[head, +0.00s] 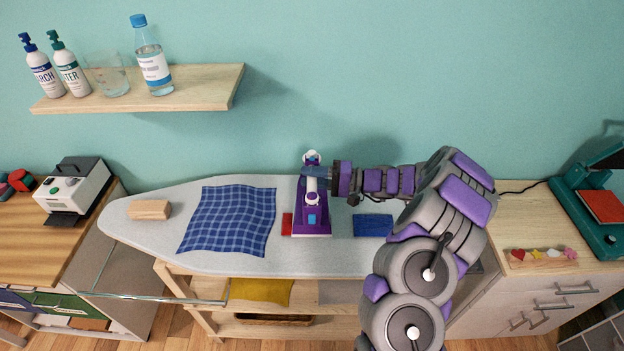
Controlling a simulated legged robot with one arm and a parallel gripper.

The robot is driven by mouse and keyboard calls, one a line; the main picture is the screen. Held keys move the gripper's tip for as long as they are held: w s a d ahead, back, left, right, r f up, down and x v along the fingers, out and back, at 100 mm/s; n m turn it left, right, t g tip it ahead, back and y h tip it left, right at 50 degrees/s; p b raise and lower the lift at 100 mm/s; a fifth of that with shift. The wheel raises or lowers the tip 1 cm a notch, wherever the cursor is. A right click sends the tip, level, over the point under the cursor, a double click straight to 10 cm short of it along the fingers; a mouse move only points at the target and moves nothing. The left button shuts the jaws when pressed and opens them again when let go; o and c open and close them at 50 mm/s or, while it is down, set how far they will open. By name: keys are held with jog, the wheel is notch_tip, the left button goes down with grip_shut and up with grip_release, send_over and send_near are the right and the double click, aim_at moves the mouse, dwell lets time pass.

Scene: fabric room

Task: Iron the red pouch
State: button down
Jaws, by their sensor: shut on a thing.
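A purple and white iron (312,225) stands on the grey ironing board (150,240), right of its middle. My gripper (318,174) is shut on the iron's white handle. A small piece of red cloth (287,224), likely the red pouch, shows at the iron's left edge. The rest of it is hidden by the iron, so I cannot tell how much lies under the soleplate.
A blue checked cloth (230,220) lies left of the iron, and a wooden block (149,209) near the board's left end. A blue pouch (373,225) lies close on the right, beside my arm. A shelf (190,88) with bottles hangs above. A teal press (590,215) stands far right.

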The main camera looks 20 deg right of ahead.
aim_at(298, 198)
jog(key=shift+r, duration=0.9)
jog(key=shift+f, duration=0.1)
jog(key=shift+m+t, duration=0.3)
jog(key=shift+t, duration=0.1)
jog(key=shift+s+a+f+m+t+h, duration=0.15)
jog(key=shift+s+a+m+t+h, duration=0.15)
jog(key=shift+a+m+t+h, duration=0.45)
jog(key=shift+s+a+m+t+h, duration=0.15)
jog(key=shift+a+t, duration=0.2)
jog(key=shift+a, duration=0.45)
jog(key=shift+s+a+m+t+h, duration=0.15)
jog(key=shift+a+t, duration=0.15)
jog(key=shift+a, duration=0.45)
